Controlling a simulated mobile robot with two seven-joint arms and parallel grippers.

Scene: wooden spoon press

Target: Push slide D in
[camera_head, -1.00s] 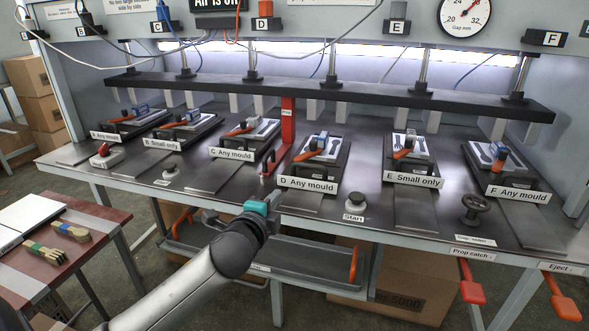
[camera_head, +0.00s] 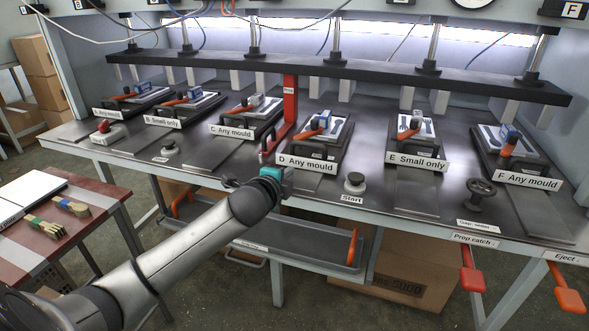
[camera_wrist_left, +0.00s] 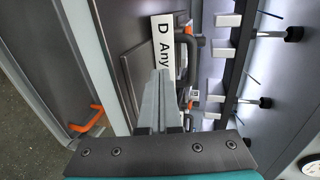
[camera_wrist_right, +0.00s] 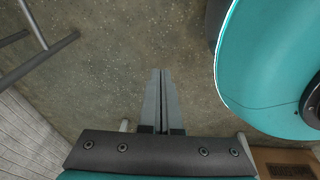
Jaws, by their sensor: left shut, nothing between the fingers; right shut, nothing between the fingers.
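Slide D (camera_head: 306,163) is a dark sliding tray with a white "D Any mould" label, a black front handle and a mould (camera_head: 328,126) with an orange lever on top. It stands pulled toward the front on the steel bench, right of the red post. Its label (camera_wrist_left: 163,52) and handle also show in the left wrist view. My left gripper (camera_head: 288,178) is shut and empty, in front of slide D at the bench's front edge; its fingers (camera_wrist_left: 160,75) point toward the label. I cannot tell whether they touch it. My right gripper (camera_wrist_right: 161,75) is shut and empty over the floor.
Slide C (camera_head: 232,131) lies left and slide E (camera_head: 417,160) right. A red post (camera_head: 290,105) stands left of slide D. The Start button (camera_head: 355,183) is right of my left gripper. A black press beam (camera_head: 350,70) spans above the slides.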

